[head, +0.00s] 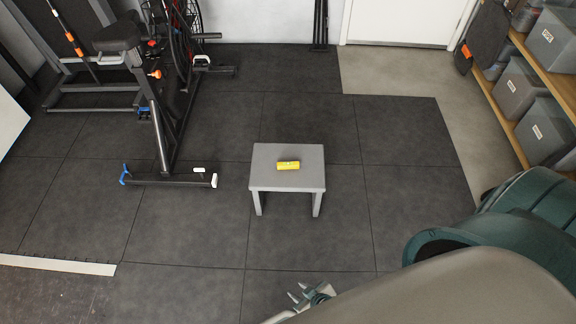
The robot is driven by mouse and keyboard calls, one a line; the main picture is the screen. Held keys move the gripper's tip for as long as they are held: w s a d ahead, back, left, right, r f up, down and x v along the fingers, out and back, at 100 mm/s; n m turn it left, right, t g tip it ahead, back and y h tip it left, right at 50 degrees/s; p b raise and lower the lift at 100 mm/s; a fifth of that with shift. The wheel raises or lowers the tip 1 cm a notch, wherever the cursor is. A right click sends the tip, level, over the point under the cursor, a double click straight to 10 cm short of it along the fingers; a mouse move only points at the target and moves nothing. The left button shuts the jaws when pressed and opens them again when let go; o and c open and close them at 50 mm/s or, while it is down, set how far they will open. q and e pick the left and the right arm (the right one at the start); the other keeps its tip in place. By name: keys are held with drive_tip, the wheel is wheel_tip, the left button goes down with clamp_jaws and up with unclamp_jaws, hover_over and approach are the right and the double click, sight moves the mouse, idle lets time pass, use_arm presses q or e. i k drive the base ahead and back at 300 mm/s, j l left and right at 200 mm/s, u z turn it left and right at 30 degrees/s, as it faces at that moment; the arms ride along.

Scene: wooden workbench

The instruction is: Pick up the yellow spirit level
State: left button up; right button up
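The yellow spirit level (288,165) is a small yellow block lying flat on top of a grey stool (268,181). The stool stands on the dark floor near the middle of the head view. My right gripper (297,295) shows at the bottom edge, well in front of the stool and apart from it. Its two fingertips are spread with a gap between them, and nothing shows between them. The rest of that gripper is partly hidden by my own arm. My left gripper is not in view.
An exercise bike (165,130) stands left of the stool, its foot bar reaching toward it. Shelves with grey bins (518,88) stand at the right. A white door (405,20) is at the back. The dark mat floor (305,235) around the stool is clear.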

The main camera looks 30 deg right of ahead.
sight(290, 164)
drive_tip(key=i+l, duration=0.2)
drive_tip(key=l, duration=0.25)
drive_tip(key=i+l+z, duration=0.15)
drive_tip(key=l, duration=0.3)
drive_tip(key=i+l, duration=0.25)
drive_tip(key=l, duration=0.15)
drive_tip(key=i+l+z, duration=0.1)
drive_tip(key=l, duration=0.35)
drive_tip(key=i+l+z, duration=0.1)
drive_tip(key=i+l, duration=0.25)
